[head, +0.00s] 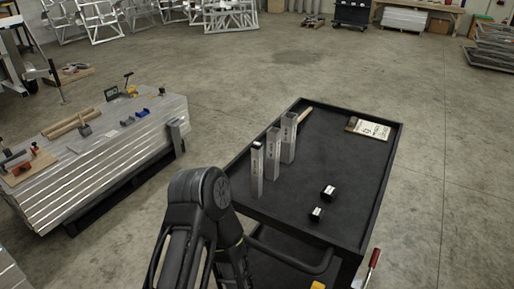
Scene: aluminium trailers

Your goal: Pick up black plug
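Two small black plugs with pale faces lie on the black cart top, one plug (328,192) slightly behind the other plug (316,213). They sit apart from each other near the cart's front half. Three upright square aluminium tubes stand in a row to their left: a near tube (257,172), a middle tube (272,155) and a far tube (288,138). The near tube has a dark top, perhaps a plug in it. One of my arms rises at the bottom centre, left of the plugs, but no gripper fingers show. Neither gripper is in view.
The black cart (345,150) has a raised rim. A clipboard (367,128) lies at its far right and a wooden handle (305,115) behind the tubes. A red-handled tool (374,258) is at the near right. A workbench (110,150) with clamps stands left.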

